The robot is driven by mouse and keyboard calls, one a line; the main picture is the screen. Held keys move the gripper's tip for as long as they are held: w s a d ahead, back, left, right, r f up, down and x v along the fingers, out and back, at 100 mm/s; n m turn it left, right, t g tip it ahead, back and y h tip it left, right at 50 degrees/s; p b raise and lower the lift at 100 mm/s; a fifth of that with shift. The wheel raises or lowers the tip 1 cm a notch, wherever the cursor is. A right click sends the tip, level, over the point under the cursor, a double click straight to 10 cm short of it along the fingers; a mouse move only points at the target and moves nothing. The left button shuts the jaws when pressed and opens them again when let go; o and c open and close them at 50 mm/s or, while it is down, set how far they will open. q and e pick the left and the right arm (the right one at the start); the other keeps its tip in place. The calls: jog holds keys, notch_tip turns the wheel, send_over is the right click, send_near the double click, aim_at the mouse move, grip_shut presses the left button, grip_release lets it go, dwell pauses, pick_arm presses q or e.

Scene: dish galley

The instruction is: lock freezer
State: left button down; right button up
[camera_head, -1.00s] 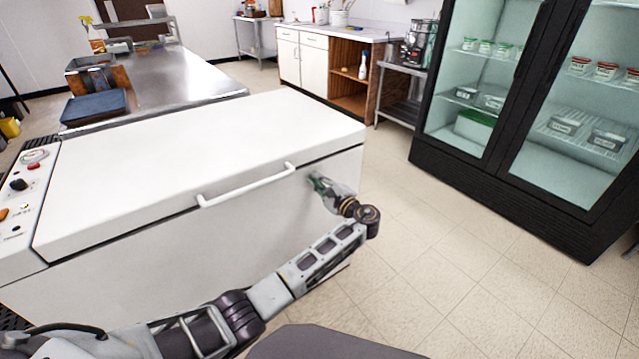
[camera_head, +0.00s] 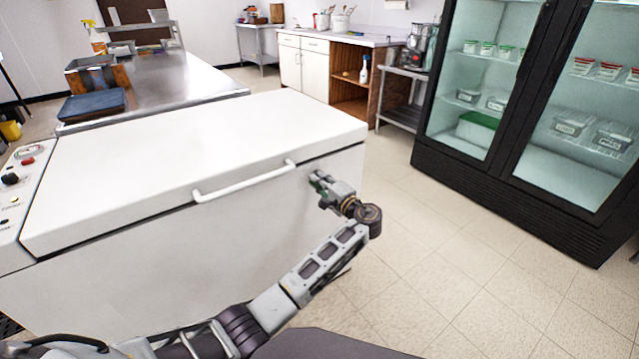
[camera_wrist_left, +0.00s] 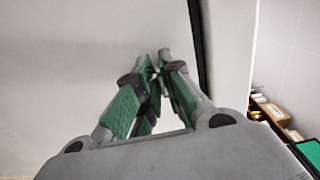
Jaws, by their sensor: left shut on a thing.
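The freezer is a white chest (camera_head: 200,255) with its lid (camera_head: 190,150) down and a white bar handle (camera_head: 245,182) along the front. My left gripper (camera_head: 316,179) is at the right part of the freezer's front, just under the lid edge and right of the handle. In the left wrist view its green-padded fingertips (camera_wrist_left: 152,64) come together against the white front, beside a dark lid seam (camera_wrist_left: 196,45). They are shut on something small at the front. The fingers hide it, and I cannot make out a lock or key. My right gripper is out of view.
A control panel with knobs (camera_head: 12,205) is left of the lid. A steel table (camera_head: 185,85) stands behind the freezer. A black glass-door fridge (camera_head: 510,170) stands at the right. The tiled floor (camera_head: 440,260) between is clear.

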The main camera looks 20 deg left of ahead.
pick_arm(q)
jog(key=shift+f, duration=0.15)
jog(key=c, duration=1.6)
grip_release()
jog(key=shift+o, duration=0.2)
jog(key=shift+s+d, duration=0.1)
jog(key=v, duration=0.7)
jog(key=shift+d+r, duration=0.1)
jog(key=shift+r, duration=0.15)
notch_tip(320, 180, up, 9)
jog(key=p, duration=0.9)
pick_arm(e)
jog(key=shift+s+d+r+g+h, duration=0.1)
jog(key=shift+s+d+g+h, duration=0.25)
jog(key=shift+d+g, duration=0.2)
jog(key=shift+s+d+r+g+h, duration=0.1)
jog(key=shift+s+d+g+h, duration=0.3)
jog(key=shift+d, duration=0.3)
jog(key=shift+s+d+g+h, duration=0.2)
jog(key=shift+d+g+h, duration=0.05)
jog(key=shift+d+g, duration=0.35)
pick_arm(q)
jog(key=shift+r+p, duration=0.45)
jog(key=shift+p, duration=0.1)
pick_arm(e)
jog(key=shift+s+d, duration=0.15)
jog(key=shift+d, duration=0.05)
